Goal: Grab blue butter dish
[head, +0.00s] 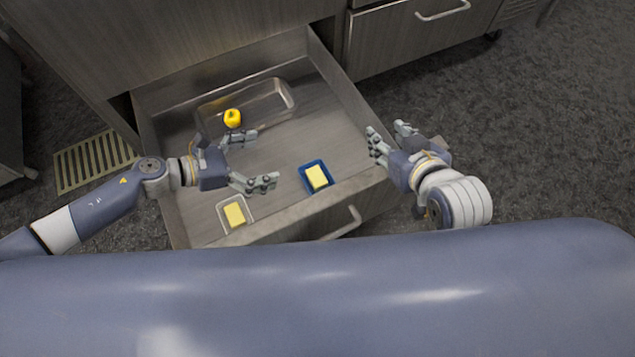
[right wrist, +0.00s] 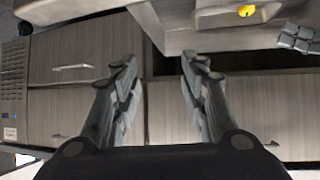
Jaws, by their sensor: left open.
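The blue butter dish (head: 303,179) holds a yellow block of butter (head: 317,177) and sits in the open drawer, near its front wall. My left gripper (head: 262,160) is over the drawer, left of the blue dish, open and empty, its fingers pointing right. My right gripper (head: 388,136) is at the drawer's right side, apart from the blue dish, with its fingers spread and nothing between them. In the right wrist view the two fingers of my right gripper (right wrist: 158,85) stand well apart.
A clear dish (head: 247,221) with butter lies in the drawer's front left corner. The drawer's front wall (head: 290,217) and right wall (head: 340,90) stand near the grippers. A floor grate (head: 85,165) lies left.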

